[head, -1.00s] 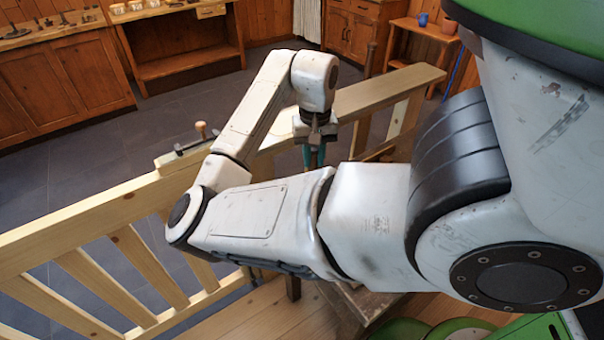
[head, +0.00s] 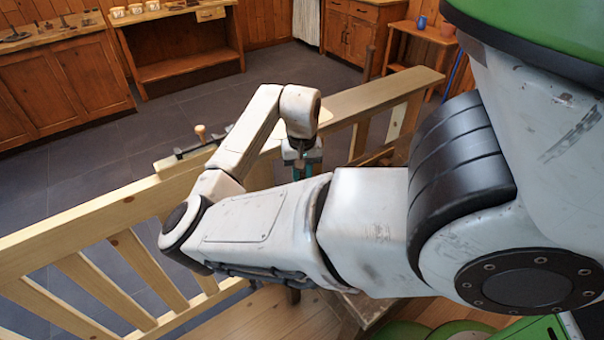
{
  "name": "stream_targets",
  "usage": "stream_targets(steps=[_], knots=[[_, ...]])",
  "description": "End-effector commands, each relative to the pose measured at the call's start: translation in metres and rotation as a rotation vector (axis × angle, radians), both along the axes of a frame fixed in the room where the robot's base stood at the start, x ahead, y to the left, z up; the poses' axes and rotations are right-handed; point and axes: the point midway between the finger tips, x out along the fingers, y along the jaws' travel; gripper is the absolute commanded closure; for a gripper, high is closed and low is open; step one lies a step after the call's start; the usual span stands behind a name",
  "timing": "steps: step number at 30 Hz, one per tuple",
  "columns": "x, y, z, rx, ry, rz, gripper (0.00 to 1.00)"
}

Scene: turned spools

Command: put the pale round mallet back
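My gripper (head: 302,170) points down beside the wooden rail, past the bend of my arm. Its teal fingers show only small and partly covered by my wrist and forearm, so I cannot tell whether they are open or shut, or whether they hold anything. I cannot make out a pale round mallet for certain. A small pale knob (head: 200,130) stands upright by a dark metal tool (head: 205,143) on the rail, left of my gripper and apart from it. I cannot tell whether the knob belongs to a mallet.
The pale wooden rail (head: 120,205) with slanted slats runs from lower left to upper right, close under my arm. Behind it is open grey floor (head: 90,160). Wooden cabinets and benches (head: 190,66) line the back wall. A small table (head: 425,31) holds a blue cup (head: 422,20).

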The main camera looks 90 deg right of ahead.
Motion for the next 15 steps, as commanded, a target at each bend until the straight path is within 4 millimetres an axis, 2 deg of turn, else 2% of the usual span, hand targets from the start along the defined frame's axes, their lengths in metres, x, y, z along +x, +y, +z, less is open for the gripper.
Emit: stream_targets(steps=[2,3,10,15], knots=[[0.0,0.0,-0.0026,0.0,0.0,0.001,1.0],[0.0002,-0.0001,-0.0019,0.0,0.0,0.0,0.73],[0.0001,0.0,-0.0019,0.0,0.0,0.0,0.51],[0.0,0.0,-0.0018,0.0,0.0,0.0,0.51]])
